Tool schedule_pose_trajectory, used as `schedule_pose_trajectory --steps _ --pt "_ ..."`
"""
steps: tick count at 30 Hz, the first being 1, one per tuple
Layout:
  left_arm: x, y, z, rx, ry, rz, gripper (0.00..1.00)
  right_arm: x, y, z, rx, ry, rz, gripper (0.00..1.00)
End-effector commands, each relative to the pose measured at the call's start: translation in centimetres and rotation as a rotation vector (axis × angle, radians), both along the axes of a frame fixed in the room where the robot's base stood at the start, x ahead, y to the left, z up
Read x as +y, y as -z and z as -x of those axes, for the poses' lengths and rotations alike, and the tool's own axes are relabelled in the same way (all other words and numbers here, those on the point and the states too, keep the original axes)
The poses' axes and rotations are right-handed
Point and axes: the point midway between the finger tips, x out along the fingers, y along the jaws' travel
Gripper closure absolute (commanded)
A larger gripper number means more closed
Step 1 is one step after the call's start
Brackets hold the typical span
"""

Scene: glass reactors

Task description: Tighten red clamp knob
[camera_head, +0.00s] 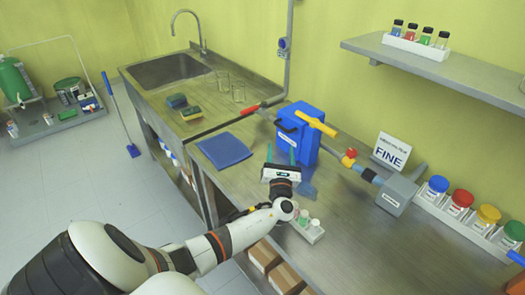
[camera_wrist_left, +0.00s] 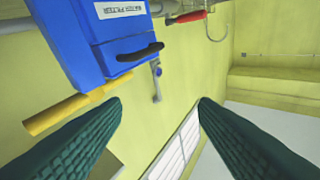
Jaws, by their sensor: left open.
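A small red knob (camera_head: 351,152) sits on the pipe fitting between the yellow-handled blue box and the grey funnel-like unit in the head view. I do not see it in the left wrist view. My left gripper (camera_head: 281,156) is over the bench in front of the blue box, to the left of the knob and apart from it. Its two green fingers are spread, with nothing between them; they also show in the left wrist view (camera_wrist_left: 158,106). My right gripper is not in view.
The blue box (camera_head: 298,133) with a yellow bar (camera_head: 316,123) stands close beyond my left gripper. A red handle (camera_head: 250,110) lies left of it. A small rack (camera_head: 306,228) is near my wrist. Lidded jars (camera_head: 460,203) line the right. A blue folder (camera_head: 223,150) lies left.

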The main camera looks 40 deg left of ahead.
Motion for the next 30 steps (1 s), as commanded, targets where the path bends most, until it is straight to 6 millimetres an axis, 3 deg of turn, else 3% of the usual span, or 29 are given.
schedule_pose_trajectory --steps 9,23,26,29,30 --pt "-0.6 0.1 0.8 0.099 -0.052 -0.192 0.46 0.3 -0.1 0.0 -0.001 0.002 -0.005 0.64" --pt "-0.7 0.2 1.0 0.100 -0.054 -0.187 0.45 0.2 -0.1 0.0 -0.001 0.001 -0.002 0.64" --pt "-1.0 0.9 2.0 0.067 -0.051 -0.077 0.45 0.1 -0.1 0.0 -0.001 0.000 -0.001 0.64" --pt "-1.9 2.9 4.7 -0.018 -0.055 0.215 0.45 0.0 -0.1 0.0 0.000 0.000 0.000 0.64" --pt "-2.3 4.1 6.4 -0.068 -0.069 0.383 0.45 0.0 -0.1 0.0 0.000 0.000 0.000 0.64"
